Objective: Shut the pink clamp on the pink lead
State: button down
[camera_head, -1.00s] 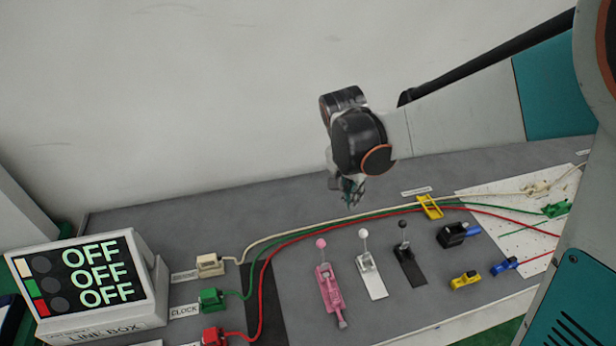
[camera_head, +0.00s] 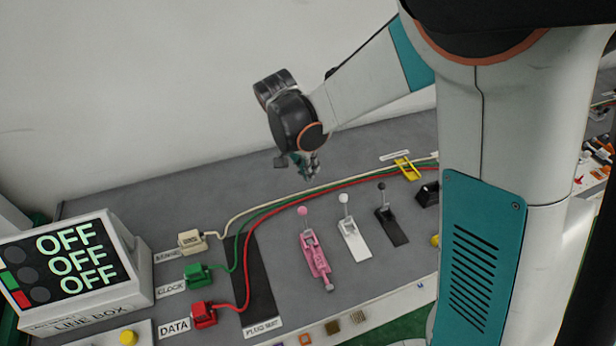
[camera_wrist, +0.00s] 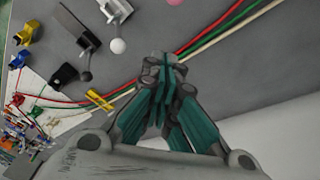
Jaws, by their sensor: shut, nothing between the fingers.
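The pink clamp (camera_head: 314,255) stands on the grey bench in the head view, with its pink-knobbed lever (camera_head: 303,211) upright. No pink lead shows; the leads I see are cream, green (camera_head: 233,257) and red (camera_head: 246,290), and they run behind the clamp. My gripper (camera_head: 312,174) is shut and empty, above the back of the bench, behind and apart from the pink clamp. In the wrist view my gripper (camera_wrist: 163,62) has its fingertips together, and a piece of a pink knob (camera_wrist: 180,3) shows at the top edge.
White (camera_head: 353,239) and black (camera_head: 389,226) lever clamps stand right of the pink one. A yellow clip (camera_head: 407,168) sits by the leads at the back. The line box (camera_head: 75,268) at left reads OFF on all three rows. A dark plug mat (camera_head: 256,290) lies left of the pink clamp.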

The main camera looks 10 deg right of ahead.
aim_at(304, 221)
jog(key=b+x, duration=0.3)
jog(key=x, duration=0.6)
jog(key=s+a, duration=0.1)
jog(key=s+a+r, duration=0.1)
jog(key=s+a, duration=0.1)
jog(key=shift+b, duration=0.3)
jog(key=shift+w+r, duration=0.1)
